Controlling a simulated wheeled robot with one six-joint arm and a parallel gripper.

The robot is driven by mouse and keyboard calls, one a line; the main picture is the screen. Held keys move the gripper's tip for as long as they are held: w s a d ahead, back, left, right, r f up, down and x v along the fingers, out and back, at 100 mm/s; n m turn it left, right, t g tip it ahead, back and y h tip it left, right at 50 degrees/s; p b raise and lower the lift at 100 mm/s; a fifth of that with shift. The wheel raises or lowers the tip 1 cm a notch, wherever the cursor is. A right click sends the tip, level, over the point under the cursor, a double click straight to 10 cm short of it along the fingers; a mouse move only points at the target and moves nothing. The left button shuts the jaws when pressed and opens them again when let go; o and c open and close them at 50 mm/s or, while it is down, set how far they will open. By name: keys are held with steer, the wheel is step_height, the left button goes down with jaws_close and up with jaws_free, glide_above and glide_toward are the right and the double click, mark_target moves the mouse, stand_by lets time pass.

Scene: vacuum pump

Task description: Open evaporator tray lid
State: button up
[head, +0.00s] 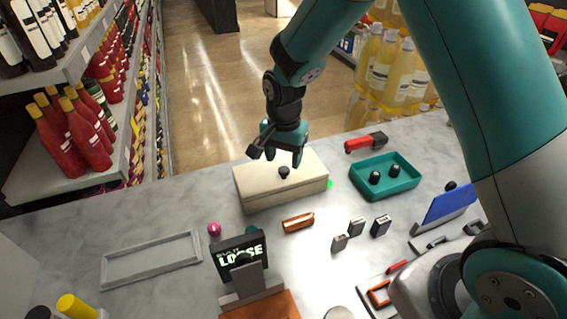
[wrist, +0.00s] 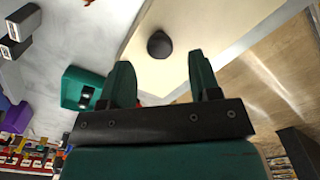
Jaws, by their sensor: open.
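The evaporator tray is a cream-coloured box (head: 281,190) at the back of the marble counter, with its lid on. A round dark knob (head: 284,172) stands on the lid. My gripper (head: 279,158) is open and empty above the lid, just behind the knob, and looks apart from it. In the wrist view the knob (wrist: 160,45) lies beyond the two green fingers (wrist: 163,75), roughly midway between them. The inside of the box is hidden by the lid.
A teal tray (head: 386,188) with dark knobs and a red-handled tool (head: 366,142) lie to the right. An orange piece (head: 298,222) and several small grey blocks (head: 357,226) lie in front. A sign (head: 240,256) stands near front. A grey frame (head: 152,258) lies left.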

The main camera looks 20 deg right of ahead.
mark_target(284, 169)
steer(key=shift+f, duration=1.75)
jaws_close()
steer(key=shift+d+r+p, duration=0.1)
steer(key=shift+p, duration=0.2)
